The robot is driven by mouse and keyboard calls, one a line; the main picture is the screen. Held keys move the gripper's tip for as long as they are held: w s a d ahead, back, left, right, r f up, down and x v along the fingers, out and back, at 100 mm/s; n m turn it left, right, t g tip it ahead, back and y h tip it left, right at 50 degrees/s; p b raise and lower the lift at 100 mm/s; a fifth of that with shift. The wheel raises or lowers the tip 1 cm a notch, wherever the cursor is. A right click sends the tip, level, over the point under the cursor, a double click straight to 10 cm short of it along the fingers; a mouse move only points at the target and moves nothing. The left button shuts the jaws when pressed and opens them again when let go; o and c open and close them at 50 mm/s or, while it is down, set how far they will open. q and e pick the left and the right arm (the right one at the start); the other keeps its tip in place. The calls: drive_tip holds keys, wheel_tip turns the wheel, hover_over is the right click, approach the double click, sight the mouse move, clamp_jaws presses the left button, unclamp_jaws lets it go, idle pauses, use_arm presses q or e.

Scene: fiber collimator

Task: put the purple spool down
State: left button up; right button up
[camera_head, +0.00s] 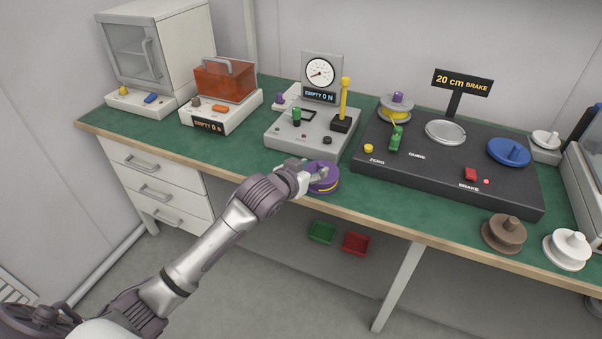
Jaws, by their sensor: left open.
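The left gripper is open, though the fingers are small in the picture and partly overlap the spool. I cannot tell whether they touch it. My right gripper is not in view.
A gauge station (300,133) stands just behind the spool. A black brake panel (430,182) is to the right, with a brown spool (504,233) and a white spool (567,249) in front. Green bench top (240,150) is free to the left.

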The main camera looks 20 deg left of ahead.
use_arm(q)
drive_tip(key=d+v, duration=0.1)
drive_tip(key=v, duration=0.5)
drive_tip(key=shift+s+a, duration=0.25)
drive_tip(key=shift+a, duration=0.2)
drive_tip(key=shift+r, duration=0.1)
drive_tip(key=s+a+f+g+y, duration=0.1)
drive_tip(key=s+a+f+g, duration=0.15)
drive_tip(key=f, duration=0.85)
drive_tip(key=s+a+f+n+g, duration=0.1)
drive_tip(key=s+f, duration=0.2)
drive_tip(key=f, duration=0.8)
drive_tip(key=s+a+f+g+y, duration=0.1)
drive_tip(key=s+a+f+g, duration=0.1)
drive_tip(key=f, duration=0.8)
drive_tip(key=s+f+g, duration=0.2)
drive_tip(key=s+f, duration=1)
drive_tip(key=f, duration=0.1)
drive_tip(key=s+d+f+g, duration=0.1)
drive_tip(key=s+f, duration=0.3)
drive_tip(key=s, duration=0.6)
drive_tip(key=s+d+f+m+g, duration=0.1)
drive_tip(key=s+f, duration=0.4)
drive_tip(key=s, duration=0.5)
drive_tip(key=s+d+f+g, duration=0.1)
drive_tip(key=s+f+g, duration=0.2)
drive_tip(key=s, duration=0.7)
drive_tip(key=shift+d+f, duration=0.4)
drive_tip(key=shift+f, duration=0.25)
